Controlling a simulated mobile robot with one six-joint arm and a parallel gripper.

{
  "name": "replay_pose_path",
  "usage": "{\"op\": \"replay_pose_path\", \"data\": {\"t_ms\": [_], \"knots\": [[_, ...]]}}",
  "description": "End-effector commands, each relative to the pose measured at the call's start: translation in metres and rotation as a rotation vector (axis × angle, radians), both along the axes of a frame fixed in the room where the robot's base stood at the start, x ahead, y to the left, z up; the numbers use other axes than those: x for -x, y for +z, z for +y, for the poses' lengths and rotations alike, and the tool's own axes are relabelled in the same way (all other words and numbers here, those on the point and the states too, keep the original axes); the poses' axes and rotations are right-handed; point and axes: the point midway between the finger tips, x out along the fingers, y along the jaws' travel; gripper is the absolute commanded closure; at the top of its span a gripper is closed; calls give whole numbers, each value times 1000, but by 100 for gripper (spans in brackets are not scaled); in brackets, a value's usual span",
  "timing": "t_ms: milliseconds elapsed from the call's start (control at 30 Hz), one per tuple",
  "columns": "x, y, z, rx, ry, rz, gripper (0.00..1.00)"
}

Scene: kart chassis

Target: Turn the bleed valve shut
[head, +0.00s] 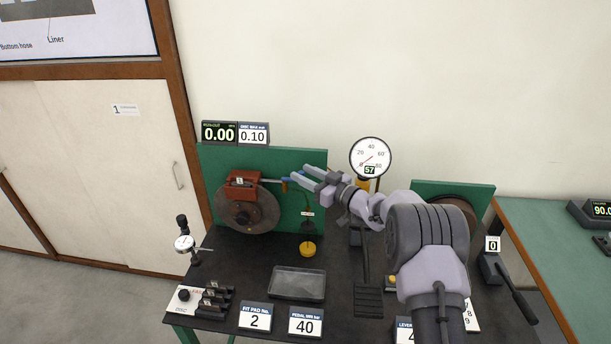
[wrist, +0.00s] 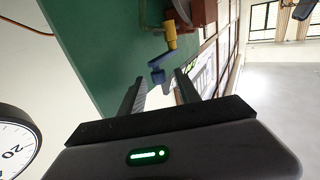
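The bleed valve shows in the wrist view as a yellow fitting (wrist: 170,36) with a blue lever (wrist: 158,68), beside the red caliper (wrist: 202,12). The blue lever's end lies just ahead of the gap between my fingertips, and I see no contact. In the head view the valve (head: 285,186) is a small blue and yellow piece right of the red caliper (head: 241,184). My gripper (head: 297,175) is open and empty, its fingers pointing left toward the valve. It also shows in the wrist view (wrist: 162,82). The lever's exact angle is hard to tell.
A round gauge (head: 370,157) reading 57 stands behind my arm. The green panel (head: 310,160) is close behind the valve. Below are a yellow cup (head: 308,250), a tray (head: 298,284) and a dial indicator (head: 185,243). My arm hides part of the right side.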

Motion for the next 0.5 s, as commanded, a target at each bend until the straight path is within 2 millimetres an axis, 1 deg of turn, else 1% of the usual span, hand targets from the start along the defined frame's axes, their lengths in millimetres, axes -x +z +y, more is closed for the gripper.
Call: {"op": "replay_pose_path", "data": {"t_ms": [33, 67, 100, 167, 200, 500], "knots": [[0, 0, 0, 0, 0, 0, 70], [0, 0, 0, 0, 0, 0, 76], [0, 0, 0, 0, 0, 0, 84], [0, 0, 0, 0, 0, 0, 96], [0, 0, 0, 0, 0, 0, 100], [1, -1, 0, 0, -16, 1, 100]]}}
